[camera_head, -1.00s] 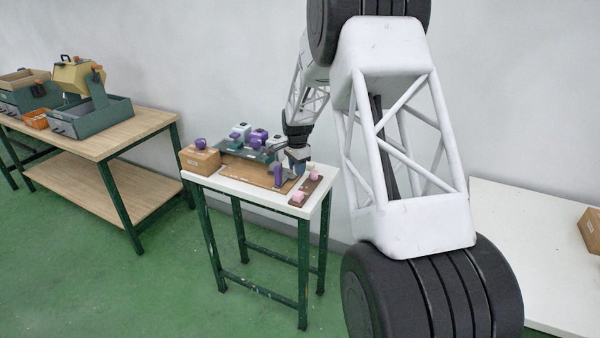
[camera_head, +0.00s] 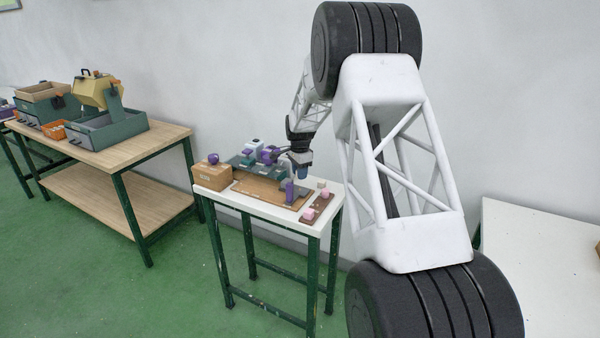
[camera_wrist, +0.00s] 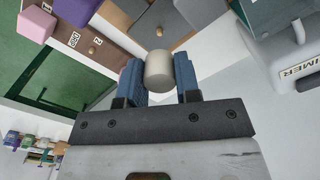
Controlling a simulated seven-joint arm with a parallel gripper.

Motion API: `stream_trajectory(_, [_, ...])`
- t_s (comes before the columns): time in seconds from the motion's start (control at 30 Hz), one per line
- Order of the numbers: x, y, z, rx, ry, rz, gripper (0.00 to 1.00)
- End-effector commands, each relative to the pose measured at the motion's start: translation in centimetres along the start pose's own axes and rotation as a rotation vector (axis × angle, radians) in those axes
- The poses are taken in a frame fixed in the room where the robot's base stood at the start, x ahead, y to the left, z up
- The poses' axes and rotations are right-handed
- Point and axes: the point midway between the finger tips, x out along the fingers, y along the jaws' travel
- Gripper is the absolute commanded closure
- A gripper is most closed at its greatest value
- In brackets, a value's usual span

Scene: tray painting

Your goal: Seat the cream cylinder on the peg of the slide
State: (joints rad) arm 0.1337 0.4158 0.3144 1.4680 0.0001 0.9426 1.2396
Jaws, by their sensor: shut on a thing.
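My gripper (camera_wrist: 159,82) is shut on the cream cylinder (camera_wrist: 159,72), held between its blue fingers in the wrist view. I cannot tell which belongs to the slide. The cylinder appears apart from both. The held cylinder cannot be made out there.
A dark strip with pink blocks (camera_head: 309,213) lies on the right of the table. A cardboard box with a purple knob (camera_head: 213,158) stands left. Purple and teal things crowd the back.

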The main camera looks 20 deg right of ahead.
Motion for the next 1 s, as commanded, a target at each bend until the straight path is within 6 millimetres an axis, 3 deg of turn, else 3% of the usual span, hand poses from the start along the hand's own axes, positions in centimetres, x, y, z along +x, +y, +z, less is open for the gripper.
stream_trajectory(0.7, [3.9,0.0,0.0,0.000,0.000,0.001,0.92])
stream_trajectory(1.0, [4.5,0.0,0.0,0.000,0.000,0.001,0.92])
